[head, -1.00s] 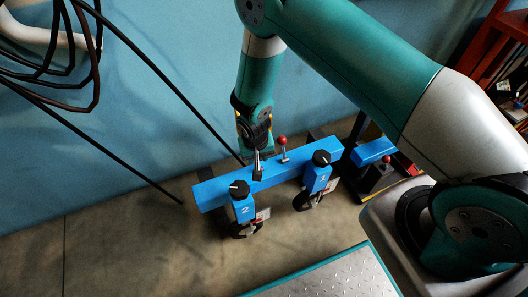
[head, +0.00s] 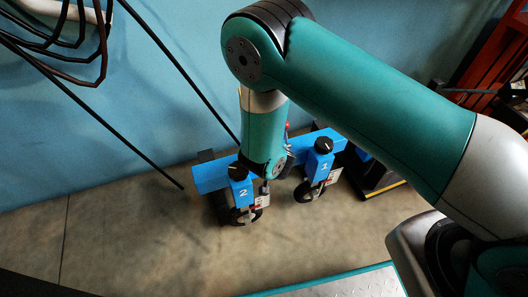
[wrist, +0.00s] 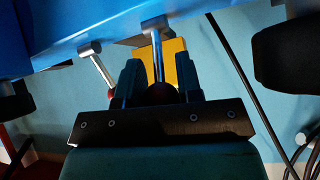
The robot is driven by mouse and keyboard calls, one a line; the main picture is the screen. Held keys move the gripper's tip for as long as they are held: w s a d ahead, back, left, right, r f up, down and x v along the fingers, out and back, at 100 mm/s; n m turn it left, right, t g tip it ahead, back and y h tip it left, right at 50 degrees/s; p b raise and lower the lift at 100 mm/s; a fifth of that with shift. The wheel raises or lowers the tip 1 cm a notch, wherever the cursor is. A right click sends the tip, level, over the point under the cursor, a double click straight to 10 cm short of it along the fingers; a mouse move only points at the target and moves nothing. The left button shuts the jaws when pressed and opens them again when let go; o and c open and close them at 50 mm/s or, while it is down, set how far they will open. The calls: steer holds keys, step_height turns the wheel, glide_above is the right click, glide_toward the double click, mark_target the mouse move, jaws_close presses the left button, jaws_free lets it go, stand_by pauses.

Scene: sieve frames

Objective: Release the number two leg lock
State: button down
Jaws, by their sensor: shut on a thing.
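The blue beam (head: 208,178) carries a leg marked 2 (head: 241,194) on the left and a leg marked 1 (head: 320,167) on the right, each with a black knob and a wheel. In the wrist view, my gripper (wrist: 159,68) is shut on the dark red ball of a metal lever (wrist: 157,45) that comes out of the blue beam (wrist: 100,18). A second lever (wrist: 101,70) with a red ball stands apart beside the fingers. In the head view my wrist hides the fingers and the held lever; the other lever's red ball (head: 287,125) peeks out behind.
Black hoses (head: 60,60) and dark slanting rods (head: 130,147) are at the left along the blue wall. A black unit with a yellow edge (head: 375,185) stands right of the beam. A teal-edged metal plate (head: 330,285) lies at the front. Floor is bare at front left.

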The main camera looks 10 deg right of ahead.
steer(key=shift+s+f, duration=0.1)
stand_by(0.5)
steer(key=c, duration=0.9)
jaws_free()
steer(key=shift+o, duration=0.2)
steer(key=shift+s, duration=0.1)
steer(key=p+v, duration=0.3)
steer(key=v, duration=1.4)
steer(key=shift+s, duration=0.3)
steer(key=shift+f, duration=0.1)
